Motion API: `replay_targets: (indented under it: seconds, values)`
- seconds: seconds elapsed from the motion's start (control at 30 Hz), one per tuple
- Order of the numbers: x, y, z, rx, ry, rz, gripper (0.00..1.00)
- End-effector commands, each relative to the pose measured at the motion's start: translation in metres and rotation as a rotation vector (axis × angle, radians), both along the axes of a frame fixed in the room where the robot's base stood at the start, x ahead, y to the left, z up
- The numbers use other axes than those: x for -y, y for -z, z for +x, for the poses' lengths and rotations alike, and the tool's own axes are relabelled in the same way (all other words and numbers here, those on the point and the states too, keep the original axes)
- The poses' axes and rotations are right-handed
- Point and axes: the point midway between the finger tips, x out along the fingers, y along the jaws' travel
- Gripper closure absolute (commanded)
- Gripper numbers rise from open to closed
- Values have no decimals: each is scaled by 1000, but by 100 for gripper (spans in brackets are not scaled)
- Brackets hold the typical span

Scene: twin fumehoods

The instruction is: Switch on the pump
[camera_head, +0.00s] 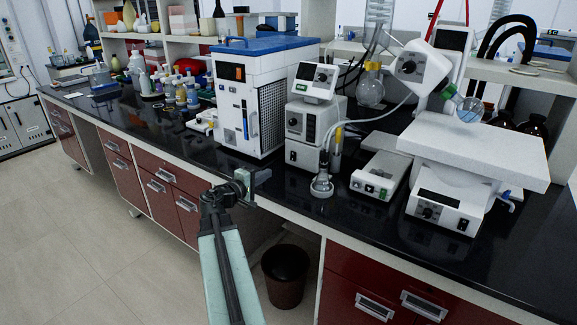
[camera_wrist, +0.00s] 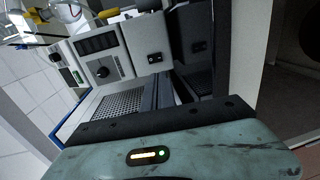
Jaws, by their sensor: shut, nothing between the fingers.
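The pump (camera_head: 307,125) is a white boxy unit on the black bench, right of the blue-topped unit. A tilted control head with a screen and knob (camera_head: 322,77) sits on top of it. A small dark switch (camera_head: 292,156) is low on its front. The pump's front (camera_wrist: 146,36) also shows sideways in the wrist view, with the dark switch (camera_wrist: 154,58) on it. I cannot tell the switch's position. My gripper (camera_head: 262,178) is shut and empty, at the bench's front edge, in front and left of the pump and apart from it.
A blue-topped white unit (camera_head: 235,112) stands left of the pump. A flask (camera_head: 321,184) on a tube, a small white box (camera_head: 378,178) and a heater unit (camera_head: 440,208) stand to the right. Bottles (camera_head: 191,92) crowd the far left. A dark bin (camera_head: 285,276) is below on the floor.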

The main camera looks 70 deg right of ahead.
Motion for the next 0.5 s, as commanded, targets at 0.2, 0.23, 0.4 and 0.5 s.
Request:
replay_targets:
  seconds: [0.2,0.23,0.4,0.5]
  values:
    - [3,1,0,1,1,2,100]
    - [6,1,-1,1,2,2,100]
    - [34,6,-7,2,4,2,100]
    - [55,8,-13,1,4,2,100]
